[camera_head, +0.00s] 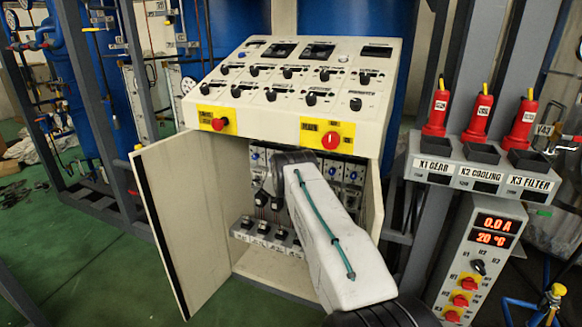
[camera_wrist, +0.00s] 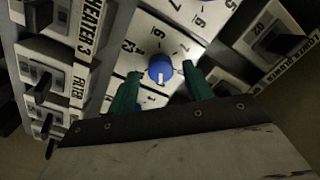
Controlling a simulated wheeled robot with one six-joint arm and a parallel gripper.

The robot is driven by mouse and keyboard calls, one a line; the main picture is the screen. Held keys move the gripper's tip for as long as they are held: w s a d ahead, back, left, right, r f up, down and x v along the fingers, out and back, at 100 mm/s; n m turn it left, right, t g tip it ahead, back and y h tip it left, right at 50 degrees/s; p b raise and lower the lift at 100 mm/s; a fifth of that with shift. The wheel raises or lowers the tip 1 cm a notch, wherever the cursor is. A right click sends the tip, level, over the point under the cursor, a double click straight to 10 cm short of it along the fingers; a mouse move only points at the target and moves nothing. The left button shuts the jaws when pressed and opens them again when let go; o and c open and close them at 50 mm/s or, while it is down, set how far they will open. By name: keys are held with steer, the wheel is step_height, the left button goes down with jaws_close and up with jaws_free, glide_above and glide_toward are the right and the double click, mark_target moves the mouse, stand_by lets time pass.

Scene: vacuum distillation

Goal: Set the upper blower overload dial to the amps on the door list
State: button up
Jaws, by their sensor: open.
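In the wrist view a blue dial knob (camera_wrist: 161,68) sits on a white numbered plate, with a small pale mark on its rim. My gripper (camera_wrist: 162,84) is open, with one teal finger on each side of the knob. Whether the fingers touch it I cannot tell. In the head view my gripper (camera_head: 268,196) reaches into the open cabinet, and my arm hides part of the dial rows. Blue dials (camera_head: 254,158) show on the cabinet's back panel. The cabinet door (camera_head: 180,215) stands open to the left; no list is legible on its visible face.
Black-lever switches (camera_wrist: 42,85), labelled HEATER 3 and FILTER, stand left of the dial, and another switch (camera_wrist: 270,40) stands right. A lower row of black devices (camera_head: 265,230) sits in the cabinet. The sloping control desk (camera_head: 300,85) overhangs the opening. A display post (camera_head: 480,255) stands right.

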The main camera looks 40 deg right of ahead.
steer(key=shift+x, duration=0.75)
steer(key=shift+c, duration=0.3)
steer(key=c, duration=0.9)
steer(key=shift+n, duration=0.4)
steer(key=n, duration=1)
steer(key=shift+w+a+n, duration=0.15)
steer(key=shift+w+n, duration=0.05)
steer(key=shift+n, duration=0.2)
